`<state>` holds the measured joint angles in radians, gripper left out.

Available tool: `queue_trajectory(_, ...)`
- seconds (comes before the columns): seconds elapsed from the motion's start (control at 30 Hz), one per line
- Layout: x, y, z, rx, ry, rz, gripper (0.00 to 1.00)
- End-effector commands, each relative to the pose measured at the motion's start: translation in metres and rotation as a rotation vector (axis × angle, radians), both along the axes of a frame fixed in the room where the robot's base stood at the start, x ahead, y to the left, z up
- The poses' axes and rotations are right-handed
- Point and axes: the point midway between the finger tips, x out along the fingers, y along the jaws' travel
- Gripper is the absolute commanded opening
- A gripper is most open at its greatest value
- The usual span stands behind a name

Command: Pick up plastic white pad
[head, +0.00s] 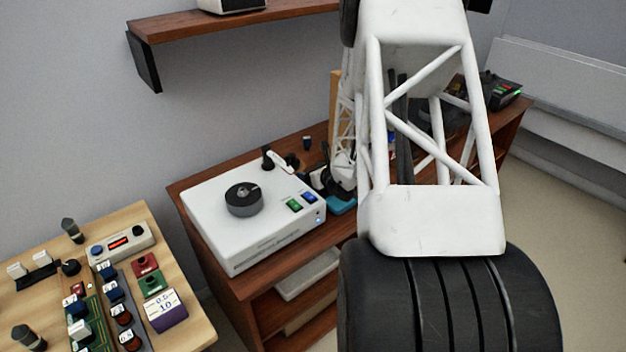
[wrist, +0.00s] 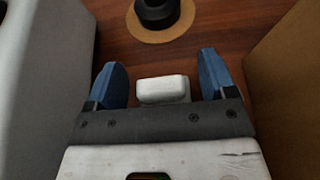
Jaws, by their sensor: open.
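A small white pad (wrist: 163,89) with rounded edges lies on the brown wooden surface in the wrist view. My gripper (wrist: 161,62) is open, with one blue finger to the left of the pad and one to the right. Gaps show between the pad and both fingers. The gripper's dark front edge hides the pad's near side. In the head view, my gripper (head: 341,204) is low beside the white machine, mostly hidden by my arm. I cannot make out the pad there.
A white machine (head: 222,222) with a black dial stands left of my gripper. In the wrist view, a tan box wall (wrist: 290,90) is close on the right. A black round piece on a tan disc (wrist: 140,30) stands beyond the pad. A shelf (head: 232,22) hangs above.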

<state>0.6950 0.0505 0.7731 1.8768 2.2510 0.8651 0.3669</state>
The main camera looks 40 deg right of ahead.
Motion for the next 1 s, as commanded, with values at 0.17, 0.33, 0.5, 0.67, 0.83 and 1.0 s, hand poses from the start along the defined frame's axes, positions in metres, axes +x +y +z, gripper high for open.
queue_trajectory(0.17, 0.0099, 0.0005, -0.0044, 0.000, 0.001, 0.001, 0.77)
queue_trajectory(0.33, 0.0109, 0.0004, -0.0046, 0.000, 0.000, 0.001, 0.77)
queue_trajectory(0.5, 0.0106, 0.0003, -0.0046, 0.000, 0.001, 0.001, 0.77)
queue_trajectory(0.67, 0.0105, 0.0003, -0.0047, 0.000, 0.001, 0.001, 0.77)
queue_trajectory(0.83, 0.0105, 0.0003, -0.0047, 0.000, 0.001, 0.001, 0.65)
queue_trajectory(1.0, 0.0105, 0.0003, -0.0048, 0.000, 0.001, 0.001, 0.39)
